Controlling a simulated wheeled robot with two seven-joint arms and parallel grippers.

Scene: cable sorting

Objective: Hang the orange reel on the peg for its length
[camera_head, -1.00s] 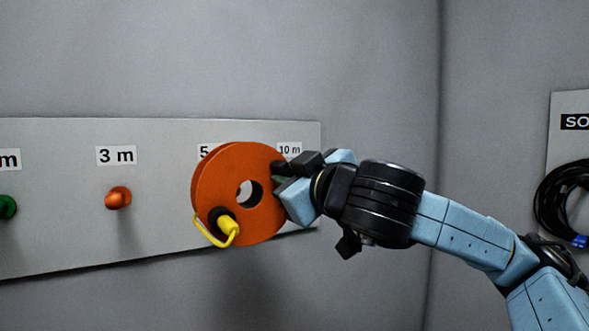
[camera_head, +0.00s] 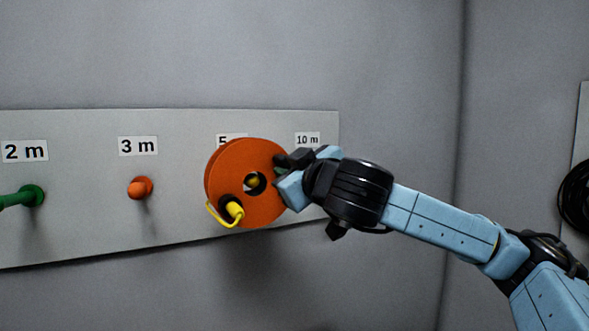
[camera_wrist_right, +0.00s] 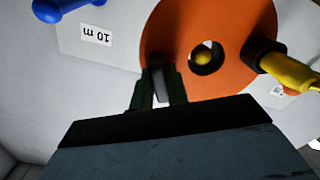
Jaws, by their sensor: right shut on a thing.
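The orange reel (camera_head: 265,205) is held upright in front of the grey board (camera_head: 90,230), below the partly covered 5 m label (camera_head: 226,140). It has a yellow cable plug (camera_head: 235,210) on its face. My right gripper (camera_head: 284,171) is shut on the reel's right rim. The yellow peg tip (camera_head: 253,183) shows inside the centre hole. In the right wrist view the reel (camera_wrist_right: 180,30) is between my fingers (camera_wrist_right: 155,85), and the rounded yellow peg end (camera_wrist_right: 203,57) shows in the hole. I cannot tell whether the peg has entered it. My left gripper is not in view.
An orange peg (camera_head: 138,188) sits under the 3 m label (camera_head: 138,146) and a green peg (camera_head: 30,196) under the 2 m label (camera_head: 25,151). A blue peg (camera_wrist_right: 65,8) is near the 10 m label (camera_wrist_right: 96,34). A black cable coil (camera_head: 575,195) hangs far right.

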